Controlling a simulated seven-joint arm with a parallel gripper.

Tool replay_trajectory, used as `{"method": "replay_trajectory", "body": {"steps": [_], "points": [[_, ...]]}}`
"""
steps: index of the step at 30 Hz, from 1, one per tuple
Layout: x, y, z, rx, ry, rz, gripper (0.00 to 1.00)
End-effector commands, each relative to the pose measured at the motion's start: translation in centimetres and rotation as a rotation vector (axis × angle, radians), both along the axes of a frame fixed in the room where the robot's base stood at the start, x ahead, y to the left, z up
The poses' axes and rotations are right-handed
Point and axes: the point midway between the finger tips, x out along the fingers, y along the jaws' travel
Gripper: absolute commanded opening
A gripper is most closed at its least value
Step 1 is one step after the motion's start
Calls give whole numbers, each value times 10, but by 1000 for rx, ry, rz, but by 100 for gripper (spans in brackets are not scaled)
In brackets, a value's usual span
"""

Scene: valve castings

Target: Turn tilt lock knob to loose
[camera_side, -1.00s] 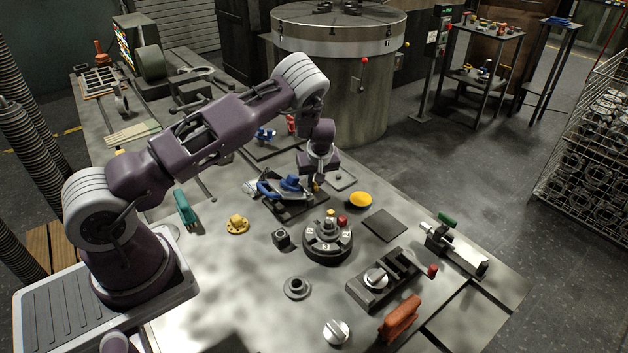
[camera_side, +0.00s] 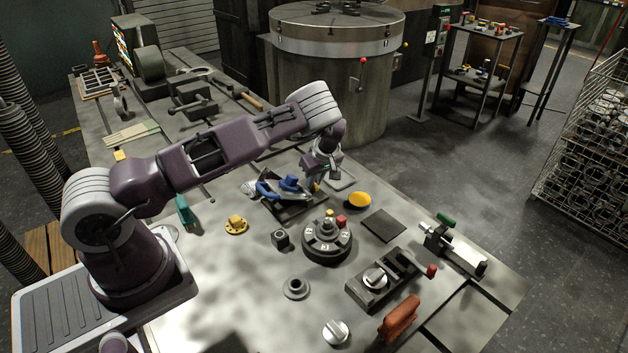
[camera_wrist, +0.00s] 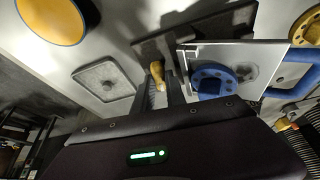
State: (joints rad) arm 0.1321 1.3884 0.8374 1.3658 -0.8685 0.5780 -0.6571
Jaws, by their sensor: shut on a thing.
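A small brass-yellow knob (camera_wrist: 157,72) stands at the edge of a dark base plate (camera_wrist: 205,30) in the wrist view. I take it as the tilt lock knob. My gripper (camera_wrist: 160,92) is shut on it, and the fingers hide its lower part. In the side view my gripper (camera_side: 318,182) is tilted at the right end of the fixture, with only a bit of yellow showing. Beside the knob the fixture carries a grey plate (camera_wrist: 240,55), a round blue knob (camera_wrist: 212,78) and a blue handle (camera_wrist: 292,75). The knob's markings are not readable.
A yellow-topped disc (camera_side: 359,200) and a flat grey tray (camera_wrist: 104,82) lie close to my gripper. A dark round turret (camera_side: 327,242) with red and yellow pegs stands in front. A dark flat pad (camera_side: 384,225) lies to the right.

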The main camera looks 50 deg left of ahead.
Motion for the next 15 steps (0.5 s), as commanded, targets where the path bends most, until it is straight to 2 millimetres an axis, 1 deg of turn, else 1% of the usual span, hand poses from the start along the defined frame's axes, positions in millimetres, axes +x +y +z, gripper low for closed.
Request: {"method": "replay_trajectory", "body": {"steps": [3,4,7,15], "points": [[1,-1,-1,-2,-2,-1,0],[1,-1,-1,-2,-2,-1,18],[0,-1,-1,-2,-2,-1,38],[0,0,0,-1,0,-2,38]]}}
